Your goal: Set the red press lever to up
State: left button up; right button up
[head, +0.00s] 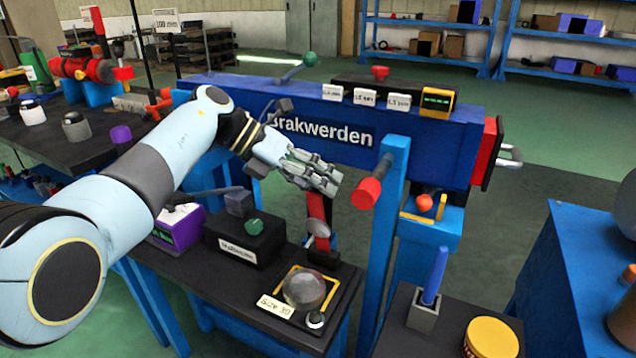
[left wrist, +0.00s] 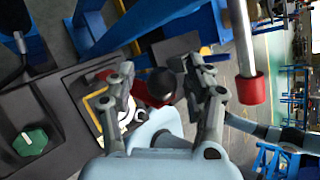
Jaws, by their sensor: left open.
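The red press lever (head: 318,206) appears as a flat red bar standing over a dark base on the near workbench. Its upper end is hidden behind my left gripper (head: 331,181) in the head view. In the left wrist view, a black ball knob (left wrist: 161,82) with a red piece beside it lies between the fingers of my left gripper (left wrist: 160,72). The fingers are open, one on each side of the knob; I cannot tell whether they touch it. My right gripper is not in view.
A red cylinder on a rod (head: 366,193) sticks out right of the gripper by a blue post (head: 391,240); it also shows in the wrist view (left wrist: 251,90). A black box with a green knob (head: 253,227) and a yellow-edged tray (head: 330,293) stand close by.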

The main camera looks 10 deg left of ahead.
pick_arm(q)
jog(key=v, duration=1.1)
jog(key=shift+a+r, duration=0.2)
jog(key=shift+a, duration=0.05)
